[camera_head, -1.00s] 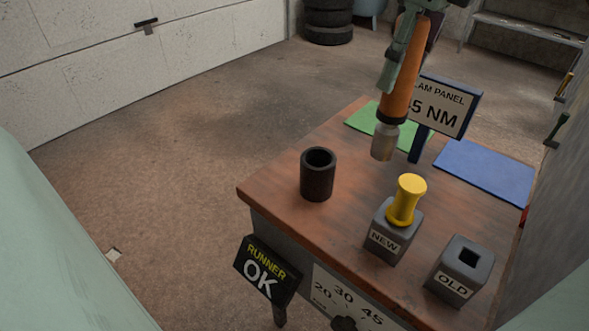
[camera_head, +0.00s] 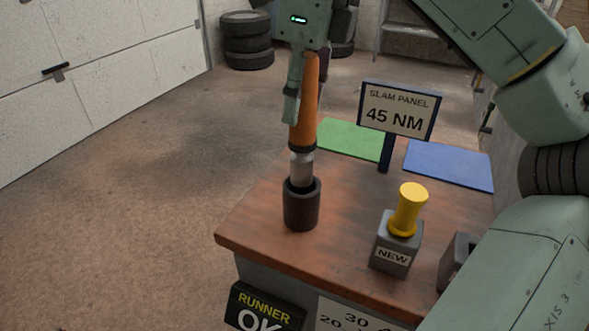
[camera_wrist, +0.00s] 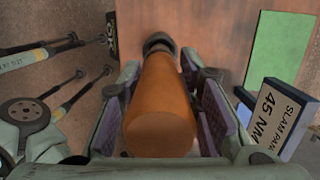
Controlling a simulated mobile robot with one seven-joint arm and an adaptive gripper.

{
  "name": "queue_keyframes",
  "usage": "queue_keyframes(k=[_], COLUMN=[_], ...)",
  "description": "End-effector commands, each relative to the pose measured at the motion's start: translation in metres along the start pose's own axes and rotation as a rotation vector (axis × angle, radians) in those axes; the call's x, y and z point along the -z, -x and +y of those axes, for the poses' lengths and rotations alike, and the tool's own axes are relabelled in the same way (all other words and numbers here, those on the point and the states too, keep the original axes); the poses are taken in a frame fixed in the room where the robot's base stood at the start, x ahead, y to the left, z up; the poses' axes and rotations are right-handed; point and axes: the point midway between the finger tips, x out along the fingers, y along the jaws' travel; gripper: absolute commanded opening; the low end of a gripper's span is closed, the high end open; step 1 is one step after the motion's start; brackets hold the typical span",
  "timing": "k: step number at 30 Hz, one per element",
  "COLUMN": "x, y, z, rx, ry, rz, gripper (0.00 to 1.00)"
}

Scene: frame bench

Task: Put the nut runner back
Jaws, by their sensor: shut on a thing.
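The nut runner, with an orange handle (camera_head: 305,110) and a metal nose, stands upright in my gripper (camera_head: 303,85). My gripper is shut on the handle; in the wrist view the pads of my gripper (camera_wrist: 170,110) lie on both sides of the orange handle (camera_wrist: 158,105). The nose of the runner is at the mouth of the dark cylindrical holder (camera_head: 301,211) on the bench. Its lower tip is hidden by the holder's rim, so it appears to be slightly inside. The holder's rim also shows in the wrist view (camera_wrist: 159,40).
A yellow spool-shaped part (camera_head: 408,210) stands in the NEW block (camera_head: 391,256). The OLD block (camera_head: 450,262) is partly hidden by my arm. A 45 NM sign (camera_head: 397,110) stands behind, between a green mat (camera_head: 348,139) and a blue mat (camera_head: 449,165). A RUNNER OK sign (camera_head: 262,309) is at the front.

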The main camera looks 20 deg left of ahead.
Motion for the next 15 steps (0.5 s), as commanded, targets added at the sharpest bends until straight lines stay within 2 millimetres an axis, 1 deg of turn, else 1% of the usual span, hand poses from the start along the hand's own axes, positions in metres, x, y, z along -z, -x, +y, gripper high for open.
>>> queue_keyframes(k=[1, 3, 10, 15], x=[0.002, 0.003, 0.006, 0.01], y=[-0.009, -0.02, -0.04, -0.062], z=[0.0, 0.0, 0.0, 0.0], rx=[-0.001, -0.001, 0.0, -0.001], ry=[0.001, 0.001, 0.0, 0.001], rz=[0.0, 0.0, 0.0, 0.0], gripper=[0.0, 0.0, 0.0, 0.0])
